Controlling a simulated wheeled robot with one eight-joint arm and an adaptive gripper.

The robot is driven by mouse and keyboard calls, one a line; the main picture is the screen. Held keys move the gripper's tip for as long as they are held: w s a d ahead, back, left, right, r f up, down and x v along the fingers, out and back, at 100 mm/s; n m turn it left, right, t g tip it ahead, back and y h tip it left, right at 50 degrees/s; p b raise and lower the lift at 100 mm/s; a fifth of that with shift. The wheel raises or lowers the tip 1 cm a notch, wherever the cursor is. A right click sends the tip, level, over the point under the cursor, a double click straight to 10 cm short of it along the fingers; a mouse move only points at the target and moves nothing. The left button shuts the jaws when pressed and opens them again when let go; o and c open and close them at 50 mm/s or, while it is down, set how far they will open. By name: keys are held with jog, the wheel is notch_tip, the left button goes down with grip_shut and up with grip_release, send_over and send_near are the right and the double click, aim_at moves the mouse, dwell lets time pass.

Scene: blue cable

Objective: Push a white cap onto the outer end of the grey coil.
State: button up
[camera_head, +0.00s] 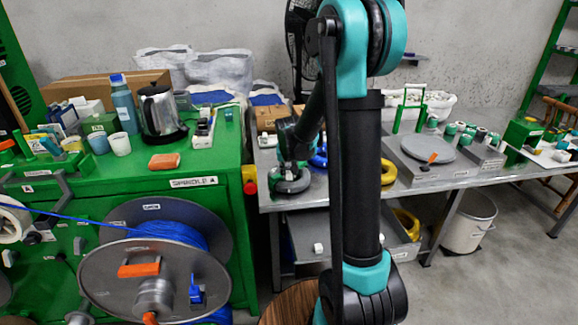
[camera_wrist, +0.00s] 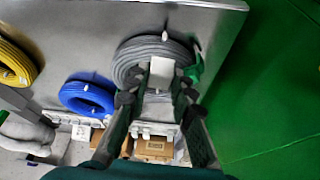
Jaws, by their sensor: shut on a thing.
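The grey coil (camera_wrist: 135,56) lies on the metal table in the wrist view, with a light tie at its far side. A white cap (camera_wrist: 162,68) is between the fingertips of my gripper (camera_wrist: 153,90), which is shut on it. The cap overlaps the near part of the coil in this view; I cannot tell whether it touches the coil or is on its end. In the head view the grey coil (camera_head: 291,187) shows below my wrist at the left of the table, and the fingers are hard to make out. The coil's outer end is not clearly seen.
A blue coil (camera_wrist: 88,97) and a yellow coil (camera_wrist: 14,62) lie left of the grey coil in the wrist view. A green part (camera_wrist: 195,66) sits beside the coil's right side. The green cabinet (camera_head: 212,160) stands close left of the table in the head view.

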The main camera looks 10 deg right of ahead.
aim_at(289, 179)
jog(key=shift+f, duration=2.35)
jog(key=shift+f, duration=1.15)
dwell(1.7)
jog(key=o, duration=1.1)
jog(key=shift+r, duration=3.5)
